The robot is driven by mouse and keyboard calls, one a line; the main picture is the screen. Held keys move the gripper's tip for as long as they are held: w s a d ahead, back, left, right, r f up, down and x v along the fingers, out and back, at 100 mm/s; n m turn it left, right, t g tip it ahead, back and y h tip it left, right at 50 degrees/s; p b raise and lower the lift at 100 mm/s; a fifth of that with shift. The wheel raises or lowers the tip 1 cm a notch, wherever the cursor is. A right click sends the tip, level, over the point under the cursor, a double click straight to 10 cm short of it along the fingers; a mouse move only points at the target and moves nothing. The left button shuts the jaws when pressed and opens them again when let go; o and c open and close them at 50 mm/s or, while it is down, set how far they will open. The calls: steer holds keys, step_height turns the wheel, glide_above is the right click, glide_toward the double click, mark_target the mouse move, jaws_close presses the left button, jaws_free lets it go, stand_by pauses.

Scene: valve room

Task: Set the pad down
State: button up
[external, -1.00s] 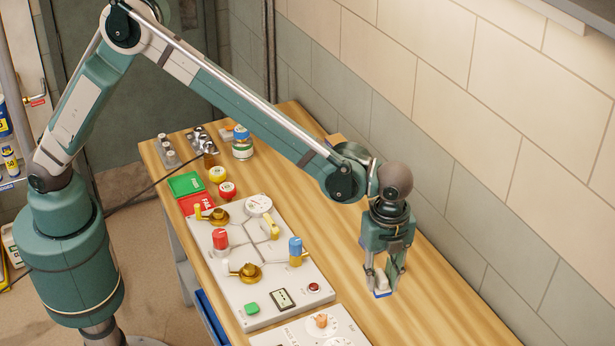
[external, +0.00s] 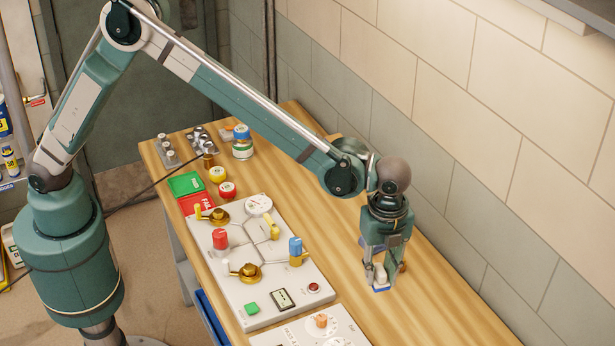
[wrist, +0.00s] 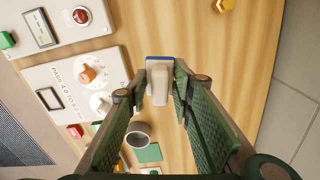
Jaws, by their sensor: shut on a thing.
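The pad is a small block with a blue base and a white grip. It shows below my gripper in the external view (external: 381,287) and between the fingertips in the wrist view (wrist: 160,62). My gripper (external: 381,270) is shut on the white grip, with a finger on either side in the wrist view (wrist: 160,85). The pad is upright, blue side down, over the bare wood right of the panels. I cannot tell whether its base touches the wood or hangs just above it.
The wooden bench (external: 440,290) is bare around the pad. The valve panel (external: 225,270) and AUX panel (external: 305,335) lie to the left. The wall (external: 480,210) runs along the right. A yellow hexagonal piece (wrist: 226,4) and a grey cup-like part (wrist: 138,134) lie nearby.

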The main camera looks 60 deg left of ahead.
steer(key=w+a+n, duration=0.1)
steer(key=w+a, duration=0.2)
steer(key=a, duration=1)
steer(key=w+a, duration=0.2)
steer(key=a, duration=1.2)
steer(key=s+a, duration=0.2)
steer(key=a, duration=0.9)
steer(key=s+a+n, duration=0.1)
steer(key=a, duration=1.1)
steer(key=shift+s+a+r+p, duration=0.15)
steer(key=shift+s+p, duration=0.15)
steer(key=shift+s, duration=0.05)
steer(key=shift+f, duration=2.9)
steer(key=shift+f, duration=2.1)
steer(key=shift+f, duration=0.15)
